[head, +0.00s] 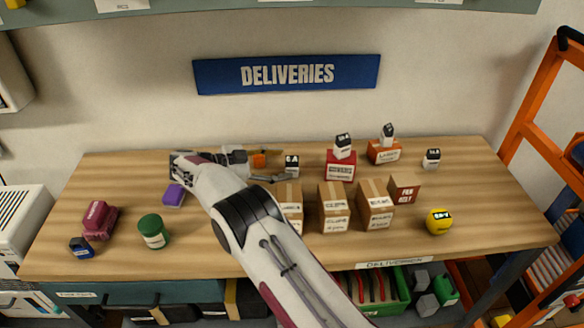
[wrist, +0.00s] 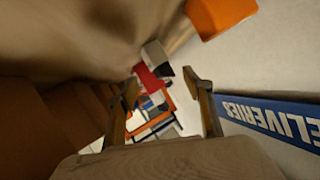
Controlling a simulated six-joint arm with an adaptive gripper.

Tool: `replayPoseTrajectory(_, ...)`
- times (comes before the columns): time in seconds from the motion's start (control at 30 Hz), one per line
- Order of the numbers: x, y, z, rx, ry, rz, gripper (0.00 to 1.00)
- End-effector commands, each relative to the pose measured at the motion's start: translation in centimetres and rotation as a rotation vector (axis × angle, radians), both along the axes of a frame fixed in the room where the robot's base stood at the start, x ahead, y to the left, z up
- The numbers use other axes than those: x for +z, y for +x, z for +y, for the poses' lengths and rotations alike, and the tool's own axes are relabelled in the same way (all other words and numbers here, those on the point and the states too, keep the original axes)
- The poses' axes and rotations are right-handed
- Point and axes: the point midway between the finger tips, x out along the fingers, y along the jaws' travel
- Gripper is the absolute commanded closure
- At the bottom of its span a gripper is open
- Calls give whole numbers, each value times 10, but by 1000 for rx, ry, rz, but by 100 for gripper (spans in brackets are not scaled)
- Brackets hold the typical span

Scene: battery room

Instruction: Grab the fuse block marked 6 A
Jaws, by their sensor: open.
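Several small black-and-white fuse blocks stand on the workbench. The block whose small label seems to read 6 A (head: 292,164) stands behind the left cardboard box in the head view. My gripper (head: 268,166) is open and empty, low over the bench just left of that block and pointing right. In the wrist view a white and black block (wrist: 155,57), apparently the same one, shows ahead of the gap between my open fingertips (wrist: 163,87), with space between. Its label cannot be read there. Other fuse blocks are on a red box (head: 343,146), on an orange box (head: 388,135) and on the bench (head: 432,158).
Cardboard boxes (head: 337,208) stand in front of the block, close to my gripper's path. An orange object (head: 258,160) lies by my gripper; it seems to show in the wrist view (wrist: 220,14). The red box (head: 340,168) stands right of the block. The wall is behind.

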Motion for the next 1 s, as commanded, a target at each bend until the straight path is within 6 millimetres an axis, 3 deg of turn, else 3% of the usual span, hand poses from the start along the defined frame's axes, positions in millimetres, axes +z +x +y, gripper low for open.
replayPoseTrajectory(0.53, -15, 16, -40, -1, 0, 0, 49)
replayPoseTrajectory(1.0, -17, 18, -43, 0, 0, 0, 49)
